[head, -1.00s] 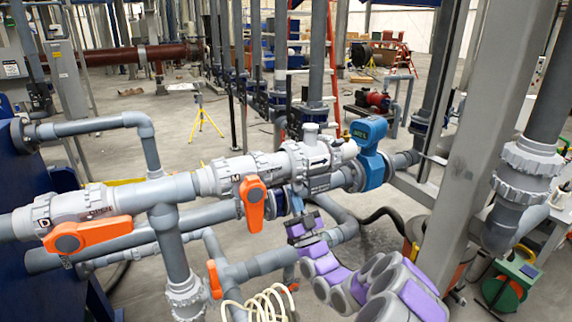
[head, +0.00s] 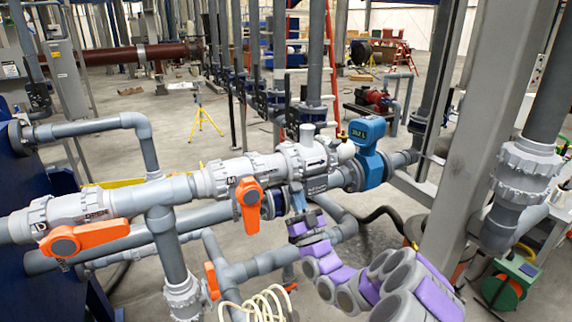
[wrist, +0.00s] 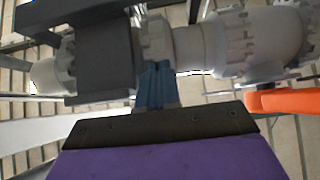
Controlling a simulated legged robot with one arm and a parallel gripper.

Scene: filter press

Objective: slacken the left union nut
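A grey pipe line with ribbed union nuts runs across the head view. The ribbed nut (wrist: 155,40) beside my fingers shows in the wrist view; I take it to be the left union nut (head: 284,163) of the grey fitting right of the M valve. My gripper (head: 296,197) is below the pipe in the head view, fingers pointing up. In the wrist view my blue fingers (wrist: 156,80) overlap the nut's lower edge. Whether they touch or straddle it is unclear. The far side of the nut is hidden.
The M valve's orange handle (head: 249,203) hangs just left of my gripper. Another orange handle (head: 88,239) is at far left. A blue flow meter (head: 367,150) stands to the right. Lower pipes (head: 270,262) and a coiled cream hose (head: 258,305) lie nearby. A grey column (head: 480,130) stands right.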

